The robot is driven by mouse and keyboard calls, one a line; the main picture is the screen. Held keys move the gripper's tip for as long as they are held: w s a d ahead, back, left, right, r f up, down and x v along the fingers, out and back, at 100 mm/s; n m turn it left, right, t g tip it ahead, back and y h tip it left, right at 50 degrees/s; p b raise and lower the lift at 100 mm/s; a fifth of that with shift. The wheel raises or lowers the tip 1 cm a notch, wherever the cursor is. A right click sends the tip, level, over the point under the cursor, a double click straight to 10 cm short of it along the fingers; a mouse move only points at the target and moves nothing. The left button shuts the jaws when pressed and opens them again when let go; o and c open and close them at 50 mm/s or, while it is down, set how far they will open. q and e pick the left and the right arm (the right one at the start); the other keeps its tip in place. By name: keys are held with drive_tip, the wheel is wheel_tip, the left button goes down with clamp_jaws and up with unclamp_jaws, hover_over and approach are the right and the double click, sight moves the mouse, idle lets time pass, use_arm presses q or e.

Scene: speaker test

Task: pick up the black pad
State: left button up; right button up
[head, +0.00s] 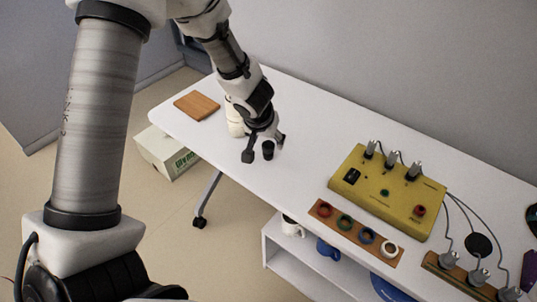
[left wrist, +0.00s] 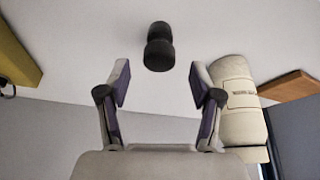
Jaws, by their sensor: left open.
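A flat, round black pad (head: 478,243) lies on the white table at the right in the head view, beside the yellow box and among grey cables. It does not show in the left wrist view. My left gripper (head: 265,149) is open and empty over the table's left part, well to the left of the pad. Its spread fingers also show in the left wrist view (left wrist: 160,88). A small black waisted object (head: 268,150) stands by the fingertips; in the left wrist view it (left wrist: 158,47) is beyond them, apart from both. My right gripper is not in view.
A yellow switch box (head: 400,205) with plugs stands between gripper and pad. A board with coloured rings (head: 334,222) lies in front, and a plug board (head: 450,272) near the pad. A cream cylinder (left wrist: 236,95) stands close beside the gripper; a wooden board (head: 197,106) lies far left.

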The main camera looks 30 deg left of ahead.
sight(268, 144)
use_arm(q)
drive_tip(key=x, duration=0.3)
drive_tip(key=shift+s+d, duration=0.1)
drive_tip(key=shift+s, duration=0.15)
drive_tip(key=shift+w+f, duration=0.15)
drive_tip(key=shift+f, duration=0.05)
clamp_jaws()
